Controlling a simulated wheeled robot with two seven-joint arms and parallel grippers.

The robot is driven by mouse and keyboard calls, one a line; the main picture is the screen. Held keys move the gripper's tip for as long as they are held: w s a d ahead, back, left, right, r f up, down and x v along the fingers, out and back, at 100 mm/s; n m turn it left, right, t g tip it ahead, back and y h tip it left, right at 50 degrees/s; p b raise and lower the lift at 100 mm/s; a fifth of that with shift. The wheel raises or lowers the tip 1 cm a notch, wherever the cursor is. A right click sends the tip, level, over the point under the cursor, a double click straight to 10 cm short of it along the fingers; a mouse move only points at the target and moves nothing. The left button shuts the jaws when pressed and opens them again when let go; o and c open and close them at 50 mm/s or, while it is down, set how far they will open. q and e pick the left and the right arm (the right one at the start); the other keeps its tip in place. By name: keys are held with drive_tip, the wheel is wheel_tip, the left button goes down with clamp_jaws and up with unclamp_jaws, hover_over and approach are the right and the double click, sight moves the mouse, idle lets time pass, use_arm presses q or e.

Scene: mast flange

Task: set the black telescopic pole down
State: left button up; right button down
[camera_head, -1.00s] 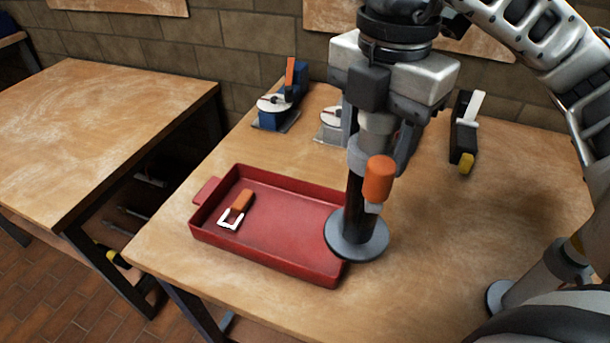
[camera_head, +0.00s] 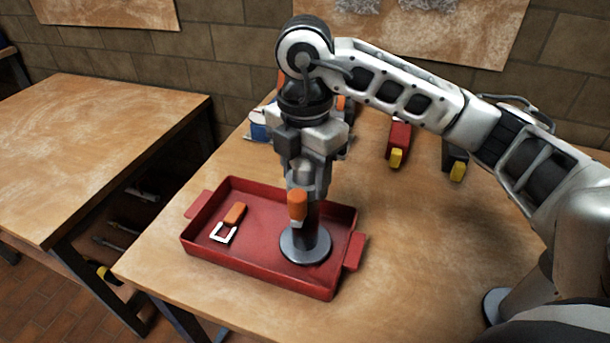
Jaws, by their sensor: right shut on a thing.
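The black telescopic pole (camera_head: 311,216) stands upright, with a grey round base (camera_head: 306,246) and an orange-handled knob on its collar. My right gripper (camera_head: 308,172) points down and is shut on the pole's upper part, which it hides. The base is inside the outline of the red tray (camera_head: 262,284), over its right half. I cannot tell whether the base touches the tray floor. My left gripper is not in view.
An orange and white U-shaped piece (camera_head: 228,224) lies in the tray's left half. Red and black tools with yellow ends (camera_head: 397,150) stand at the back right. A blue device (camera_head: 259,126) is partly hidden behind my gripper. Bare wood lies right of the tray.

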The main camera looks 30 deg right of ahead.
drive_tip(key=shift+f, duration=0.35)
drive_tip(key=shift+f, duration=0.1)
drive_tip(key=c, duration=0.6)
unclamp_jaws()
drive_tip(key=shift+f, duration=0.1)
wheel_tip(320, 180, up, 12)
drive_tip(key=shift+r+p, duration=0.2)
drive_tip(key=shift+p, duration=0.65)
drive_tip(key=shift+f, duration=0.15)
